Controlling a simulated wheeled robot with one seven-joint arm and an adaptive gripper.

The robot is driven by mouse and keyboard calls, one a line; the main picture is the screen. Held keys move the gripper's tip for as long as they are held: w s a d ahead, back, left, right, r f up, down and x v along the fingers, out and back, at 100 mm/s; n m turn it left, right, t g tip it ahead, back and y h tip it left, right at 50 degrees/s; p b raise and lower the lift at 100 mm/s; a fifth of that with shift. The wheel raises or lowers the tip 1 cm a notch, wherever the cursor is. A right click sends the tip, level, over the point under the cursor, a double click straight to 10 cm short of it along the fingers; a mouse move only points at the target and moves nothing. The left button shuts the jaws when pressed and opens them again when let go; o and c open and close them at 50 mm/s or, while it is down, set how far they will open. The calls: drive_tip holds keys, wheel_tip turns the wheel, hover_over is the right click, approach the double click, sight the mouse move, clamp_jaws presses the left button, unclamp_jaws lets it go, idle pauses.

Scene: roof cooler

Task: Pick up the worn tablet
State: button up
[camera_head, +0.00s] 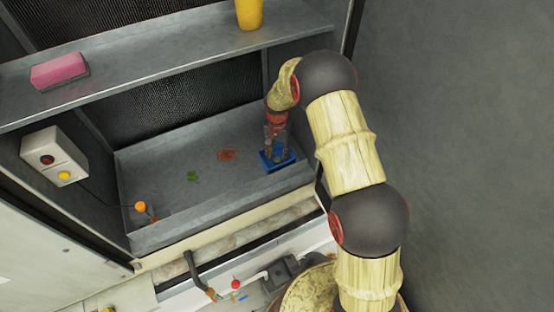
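My gripper (277,143) points down at the right end of the grey pan, with its fingertips at a small blue holder (289,161). The fingers seem to reach into or just over the holder. The picture is too small to tell whether they are open or shut, or whether they touch anything. I cannot make out a worn tablet for certain; anything inside the holder is hidden by the fingers.
The grey pan (165,165) has a reddish patch (228,155), a green bit (192,176) and an orange ball (141,206). A shelf (170,52) above bears a pink block (60,70) and yellow cup (249,13). A switch box (54,157) is left.

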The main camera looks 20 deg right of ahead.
sight(277, 160)
wheel_tip(277, 160, down, 3)
drive_tip(key=shift+r, duration=0.15)
drive_tip(key=c, duration=0.6)
drive_tip(key=shift+o, duration=0.2)
drive_tip(key=shift+r, duration=0.1)
